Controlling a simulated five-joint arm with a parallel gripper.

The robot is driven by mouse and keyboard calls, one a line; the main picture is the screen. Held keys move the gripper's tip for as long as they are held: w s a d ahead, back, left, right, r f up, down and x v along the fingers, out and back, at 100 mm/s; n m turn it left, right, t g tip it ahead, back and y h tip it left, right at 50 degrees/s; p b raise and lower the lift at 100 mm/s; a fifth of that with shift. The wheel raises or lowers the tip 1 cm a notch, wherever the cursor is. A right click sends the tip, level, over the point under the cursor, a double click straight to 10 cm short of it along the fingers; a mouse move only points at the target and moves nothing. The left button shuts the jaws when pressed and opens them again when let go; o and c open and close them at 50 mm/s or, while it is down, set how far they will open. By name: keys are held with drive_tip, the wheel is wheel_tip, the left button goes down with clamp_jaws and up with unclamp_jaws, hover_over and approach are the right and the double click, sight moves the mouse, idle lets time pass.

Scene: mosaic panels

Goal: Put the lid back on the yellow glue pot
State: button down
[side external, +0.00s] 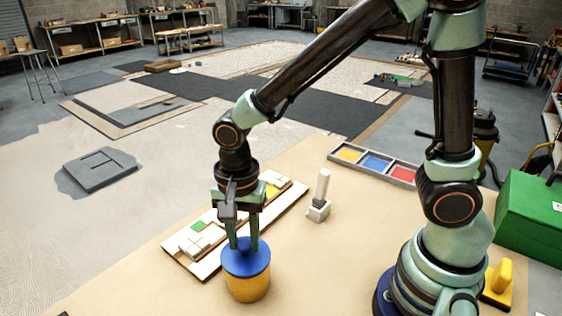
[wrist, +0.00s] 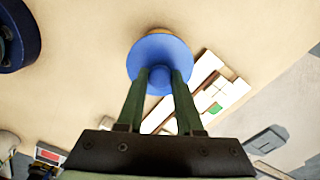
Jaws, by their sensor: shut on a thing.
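The yellow glue pot (side external: 247,287) stands upright near the front edge of the picture in the side view. The round blue lid (side external: 236,262) is over its mouth, with no clear gap visible between them. My gripper (side external: 247,246) points down from above, its two fingers shut on the lid's knob. In the wrist view the lid (wrist: 158,50) lies beneath my gripper (wrist: 160,75), with the knob between the fingertips. A thin sliver of the pot (wrist: 158,31) shows past the lid's far edge, so the lid looks slightly off-centre from there. Most of the pot is hidden there.
A pale mosaic board (side external: 290,200) with green and yellow tiles lies just behind the pot. A white-handled tool (side external: 321,195) stands upright on a block. A grey tray (side external: 402,172) holds yellow, blue and red sections. A green box (side external: 530,215) is at the right.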

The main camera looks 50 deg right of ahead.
unclamp_jaws()
idle(0.5)
drive_tip(key=shift+r, duration=0.1)
drive_tip(key=shift+r, duration=3.4)
clamp_jaws()
